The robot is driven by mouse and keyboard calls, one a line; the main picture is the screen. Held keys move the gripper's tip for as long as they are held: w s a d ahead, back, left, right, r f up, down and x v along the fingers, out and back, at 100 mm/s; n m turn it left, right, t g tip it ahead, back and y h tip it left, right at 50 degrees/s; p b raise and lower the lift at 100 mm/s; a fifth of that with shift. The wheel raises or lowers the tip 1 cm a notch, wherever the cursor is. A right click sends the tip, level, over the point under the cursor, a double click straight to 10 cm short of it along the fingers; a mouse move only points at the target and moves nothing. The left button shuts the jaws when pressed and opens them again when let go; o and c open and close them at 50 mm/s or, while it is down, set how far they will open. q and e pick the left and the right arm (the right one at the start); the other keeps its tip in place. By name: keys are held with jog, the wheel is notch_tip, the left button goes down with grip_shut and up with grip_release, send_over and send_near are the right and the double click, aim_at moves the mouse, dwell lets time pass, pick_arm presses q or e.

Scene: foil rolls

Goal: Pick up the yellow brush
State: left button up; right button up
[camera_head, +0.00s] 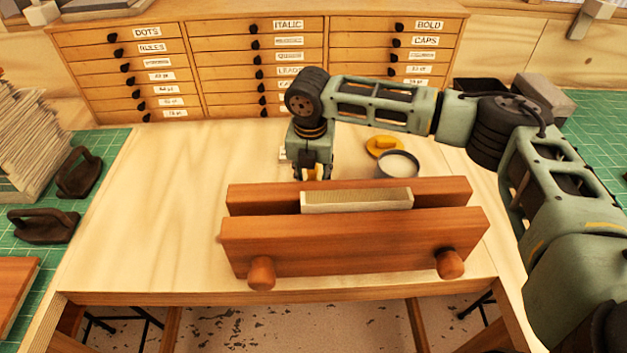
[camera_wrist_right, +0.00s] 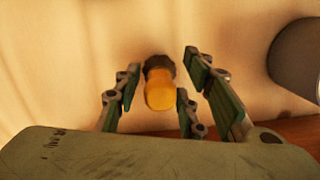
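The yellow brush (camera_wrist_right: 160,90) shows in the right wrist view as a short yellow handle with a dark brown end. It lies between the spread fingers of my right gripper (camera_wrist_right: 160,80), with gaps visible on both sides. In the head view my right gripper (camera_head: 313,172) points down just behind the wooden clamp, and only a bit of yellow shows between its fingers. I cannot tell how high the fingertips are above the table. My left gripper is in neither view.
A wooden clamp (camera_head: 350,240) holding a pale block (camera_head: 356,201) stands in front of the gripper. A grey pot (camera_head: 398,165) and a yellow round piece (camera_head: 384,146) are to its right. A drawer cabinet (camera_head: 260,60) stands behind. The table's left side is clear.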

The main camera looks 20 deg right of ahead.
jog(key=c, duration=0.7)
jog(key=shift+o, duration=0.2)
jog(key=shift+r, duration=0.1)
jog(key=shift+r, duration=0.55)
notch_tip(320, 180, up, 3)
jog(key=shift+w+f+b, duration=0.1)
jog(key=shift+f+b, duration=0.1)
jog(key=shift+b, duration=0.5)
jog(key=s+d+r+b, duration=0.2)
jog(key=s+d+r, duration=0.4)
jog(key=d, duration=0.4)
jog(key=shift+s+r, duration=0.2)
jog(key=shift+r, duration=0.4)
